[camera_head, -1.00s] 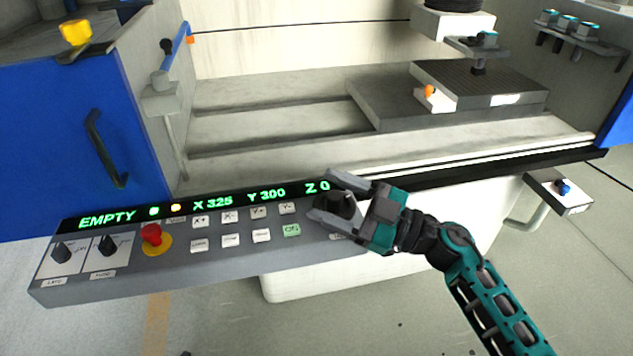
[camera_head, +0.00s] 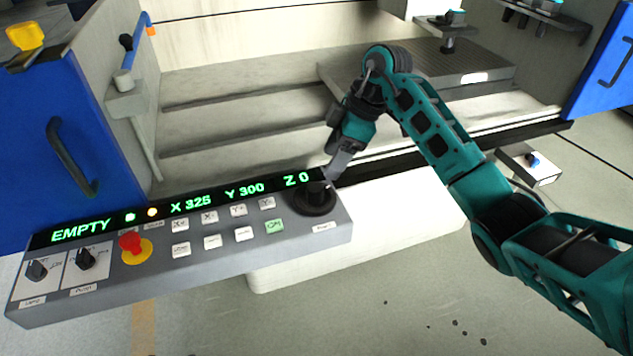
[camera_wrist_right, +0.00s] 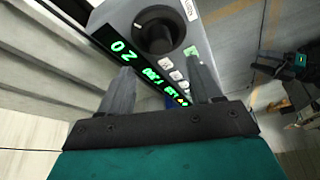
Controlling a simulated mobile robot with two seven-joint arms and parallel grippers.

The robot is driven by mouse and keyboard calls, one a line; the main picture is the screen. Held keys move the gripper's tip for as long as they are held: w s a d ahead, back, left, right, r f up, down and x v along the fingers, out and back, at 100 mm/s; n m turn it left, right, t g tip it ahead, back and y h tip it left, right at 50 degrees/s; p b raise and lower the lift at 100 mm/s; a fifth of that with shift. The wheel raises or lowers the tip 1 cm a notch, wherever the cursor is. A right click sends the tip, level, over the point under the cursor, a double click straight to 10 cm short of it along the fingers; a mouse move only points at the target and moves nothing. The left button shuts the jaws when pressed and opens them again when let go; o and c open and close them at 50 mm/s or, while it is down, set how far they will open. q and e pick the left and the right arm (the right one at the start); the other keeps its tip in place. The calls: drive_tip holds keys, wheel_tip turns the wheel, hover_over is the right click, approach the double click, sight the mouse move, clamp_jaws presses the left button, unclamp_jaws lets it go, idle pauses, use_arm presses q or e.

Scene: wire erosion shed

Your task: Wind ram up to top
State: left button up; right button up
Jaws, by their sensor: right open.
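The control panel (camera_head: 200,262) has a lit display (camera_head: 180,212) reading EMPTY, X 325, Y 300 and Z 0. A round black knob (camera_head: 316,203) sits at the panel's right end, below the Z reading; it also shows in the right wrist view (camera_wrist_right: 157,32). My right gripper (camera_head: 332,178) reaches down from above at the knob's far edge. In the wrist view its two fingers (camera_wrist_right: 160,80) are spread, with nothing between them, and the knob lies ahead of their tips. Whether a fingertip touches the knob I cannot tell. The ram cannot be made out clearly.
A red emergency button (camera_head: 131,243), two small black knobs and several push buttons share the panel. A blue door (camera_head: 75,150) stands at left. Behind are grey table rails and a dark slab (camera_head: 470,72). A small box with a blue button (camera_head: 530,165) is at right.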

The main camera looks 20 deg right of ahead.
sight(316, 187)
drive_tip(key=x, duration=0.8)
drive_tip(key=shift+a+f, duration=0.15)
drive_tip(key=c, duration=1)
